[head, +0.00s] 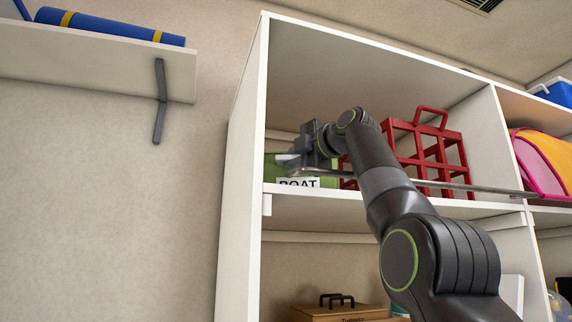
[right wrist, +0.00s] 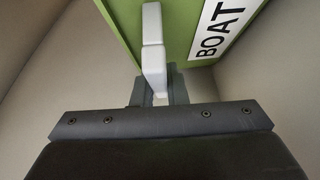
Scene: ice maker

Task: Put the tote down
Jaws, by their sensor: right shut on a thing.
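The green tote (head: 273,168) with a white BOAT label is on the upper shelf of the white shelving unit, in its left corner. It also shows in the right wrist view (right wrist: 119,22), with the label at its right. My right gripper (head: 290,160) is at the tote's front and shut on its pale handle (right wrist: 153,55). The gripper and arm hide part of the tote in the head view. I cannot tell whether the tote's base touches the shelf board (head: 345,198). My left gripper is not in view.
A red open-frame crate (head: 440,152) stands right of the tote on the same shelf. A thin rail (head: 480,190) runs along the shelf front. A pink and orange item (head: 540,160) is in the right bay. A brown box (head: 340,312) sits below. A wall shelf (head: 100,60) holds a blue roll.

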